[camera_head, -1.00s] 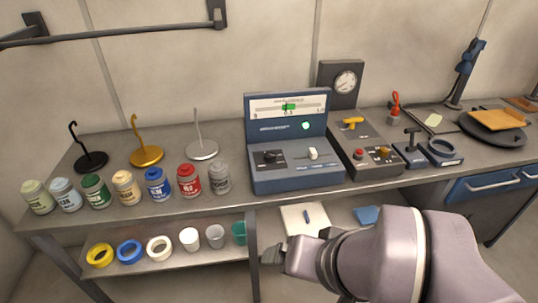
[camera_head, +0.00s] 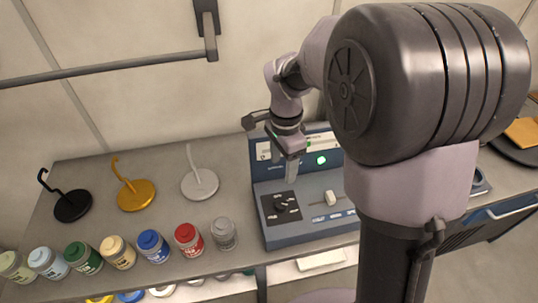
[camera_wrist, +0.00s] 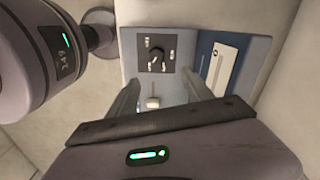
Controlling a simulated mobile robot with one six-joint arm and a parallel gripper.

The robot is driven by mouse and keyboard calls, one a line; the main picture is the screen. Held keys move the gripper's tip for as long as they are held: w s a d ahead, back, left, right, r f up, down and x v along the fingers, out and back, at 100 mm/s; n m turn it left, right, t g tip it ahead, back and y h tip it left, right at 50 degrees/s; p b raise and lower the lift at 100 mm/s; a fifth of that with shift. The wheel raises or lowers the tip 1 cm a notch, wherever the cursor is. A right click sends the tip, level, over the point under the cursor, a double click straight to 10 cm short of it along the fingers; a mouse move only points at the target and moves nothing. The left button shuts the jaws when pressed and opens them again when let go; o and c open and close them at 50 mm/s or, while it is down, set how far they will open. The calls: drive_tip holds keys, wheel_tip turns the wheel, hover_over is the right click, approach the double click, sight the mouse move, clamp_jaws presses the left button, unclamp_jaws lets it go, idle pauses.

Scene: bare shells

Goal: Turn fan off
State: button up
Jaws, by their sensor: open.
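No fan shows in either view. A blue control console (camera_head: 310,231) stands on the bench, with a black rotary knob (camera_head: 281,207) on a dark plate at left, a white slider (camera_head: 330,197) to its right and a lit green lamp (camera_head: 321,160) on its upright panel. My gripper (camera_head: 291,168) is above the console, in front of the panel, pointing down and empty. In the wrist view the knob (camera_wrist: 156,60) and slider (camera_wrist: 153,102) show between and beyond the open fingers (camera_wrist: 162,84). My arm hides the console's right part.
Paint jars (camera_head: 120,252) stand in a row along the bench's front edge. Black (camera_head: 72,205), gold (camera_head: 136,195) and white (camera_head: 199,184) hooked stands are behind them. A wall rail (camera_head: 100,72) runs at upper left. Bench space between stands and console is clear.

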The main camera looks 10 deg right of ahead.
sight(281, 203)
drive_tip(key=f+b, duration=0.1)
drive_tip(key=f, duration=0.4)
drive_tip(key=f+b, duration=0.1)
drive_tip(key=f, duration=0.4)
drive_tip(key=s+f+b, duration=0.1)
drive_tip(key=f+b, duration=0.1)
drive_tip(key=f, duration=0.4)
drive_tip(key=shift+f, duration=0.1)
drive_tip(key=shift+c, duration=0.2)
clamp_jaws()
